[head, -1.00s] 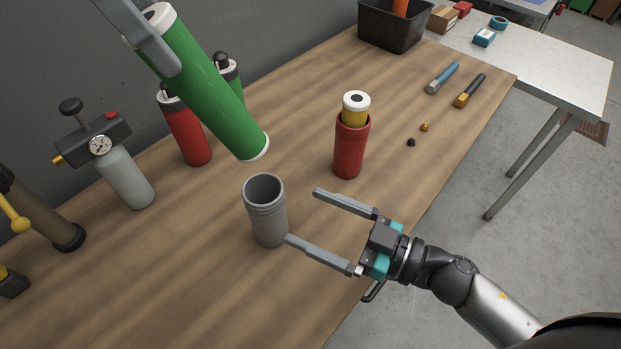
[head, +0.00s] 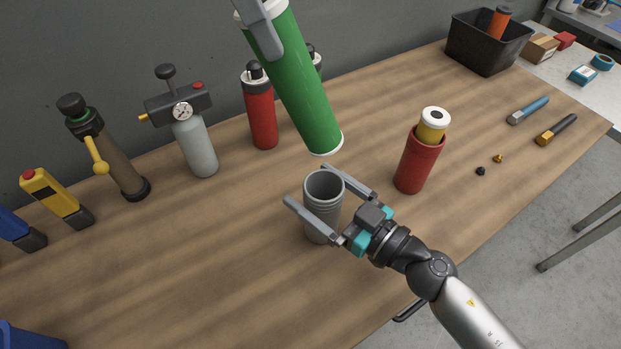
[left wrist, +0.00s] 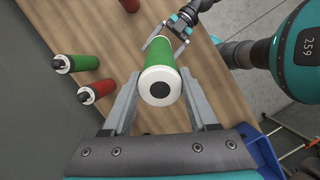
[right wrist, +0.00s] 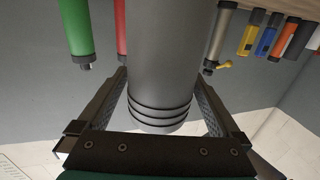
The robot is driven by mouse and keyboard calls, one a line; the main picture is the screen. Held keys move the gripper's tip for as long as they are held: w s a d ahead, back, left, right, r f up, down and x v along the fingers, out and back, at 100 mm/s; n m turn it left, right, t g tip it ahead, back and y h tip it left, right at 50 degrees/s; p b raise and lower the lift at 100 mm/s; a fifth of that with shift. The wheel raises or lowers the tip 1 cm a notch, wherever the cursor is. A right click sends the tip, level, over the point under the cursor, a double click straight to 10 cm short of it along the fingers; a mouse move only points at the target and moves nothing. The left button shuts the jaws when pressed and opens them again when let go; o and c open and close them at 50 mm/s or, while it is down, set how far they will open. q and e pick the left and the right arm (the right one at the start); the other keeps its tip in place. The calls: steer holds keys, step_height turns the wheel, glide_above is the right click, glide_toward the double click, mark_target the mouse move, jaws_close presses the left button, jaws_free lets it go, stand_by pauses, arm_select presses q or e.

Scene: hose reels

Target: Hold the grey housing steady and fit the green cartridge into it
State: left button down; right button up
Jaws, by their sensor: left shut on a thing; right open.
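My left gripper (head: 262,28) is shut on the green cartridge (head: 305,90), near its upper end. The cartridge is tilted in the head view, its white lower rim above and apart from the housing's open mouth. In the left wrist view the cartridge (left wrist: 161,55) lies between the fingers, its white cap with a dark centre towards the camera. The grey housing (head: 322,215) stands upright on the bench, ribbed near its top. My right gripper (head: 306,184) is open, with a finger on either side of the housing. The right wrist view shows the housing (right wrist: 165,55) between the fingers; contact is unclear.
A red housing (head: 415,165) with a yellow cartridge stands to the right. Red bottle (head: 262,115), gauge pump (head: 195,140) and other tools line the wall side. Two small caps (head: 490,164) lie at right. A black bin (head: 485,50) stands at the back.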

steer(key=shift+x, duration=0.8)
steer(key=c, duration=1.5)
arm_select(q)
steer(key=d+f+m+y, duration=0.1)
steer(key=d, duration=0.1)
steer(key=d+f+m+y, duration=0.1)
steer(key=d, duration=0.1)
steer(key=d+f+m+y, duration=0.1)
steer(key=d+f+m, duration=0.1)
steer(key=shift+w+y, duration=0.3)
steer(key=shift+y, duration=0.1)
arm_select(e)
steer(key=shift+o, duration=0.2)
arm_select(q)
step_height(320, 180, down, 18)
